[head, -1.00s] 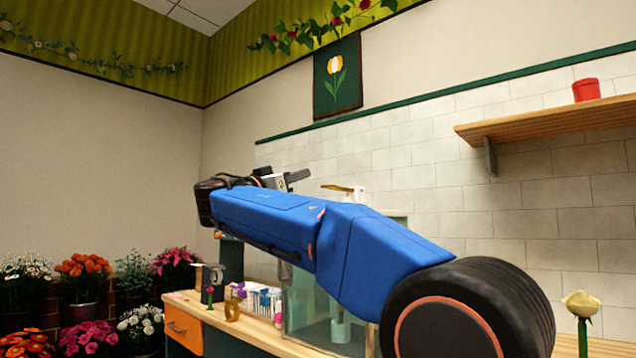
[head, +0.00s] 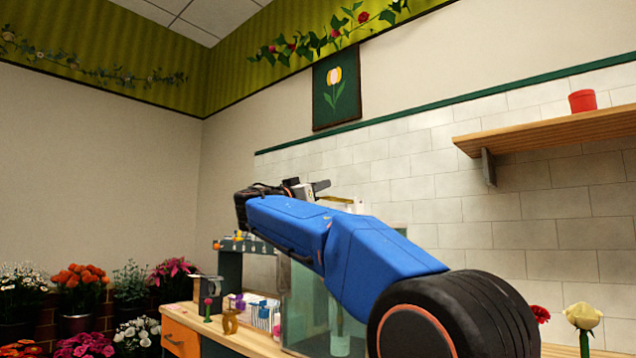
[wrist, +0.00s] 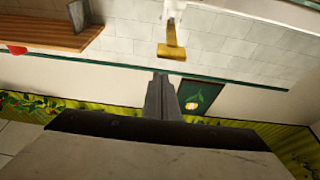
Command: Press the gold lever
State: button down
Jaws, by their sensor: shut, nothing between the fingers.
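The gold lever (wrist: 171,51) shows in the wrist view as a flat gold bar on a white mount, just beyond my fingertips. In the head view a thin part of the gold lever (head: 336,199) shows above my blue arm, and the arm hides what is below it. My gripper (wrist: 161,76) is shut and empty, and its fingers point toward the lever with a visible gap in the picture. In the head view my gripper (head: 318,186) is raised above the counter, close to the lever in the picture. I cannot tell the true distance.
A clear-sided case (head: 300,300) stands on the wooden counter (head: 190,315) behind my arm. A wooden shelf (head: 550,132) with a red pot (head: 582,101) is on the right wall. A pale rose (head: 583,316) stands at lower right. Potted flowers (head: 80,275) fill the lower left.

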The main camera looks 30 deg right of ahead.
aim_at(332, 199)
jog(key=shift+f, duration=1.1)
notch_tip(332, 199, down, 4)
jog(key=shift+d+f, duration=0.1)
jog(key=shift+f, duration=0.1)
jog(key=shift+r, duration=0.55)
jog(key=v, duration=0.9)
jog(key=shift+a, duration=0.4)
jog(key=shift+s+r, duration=0.1)
jog(key=shift+r, duration=0.05)
dwell(0.5)
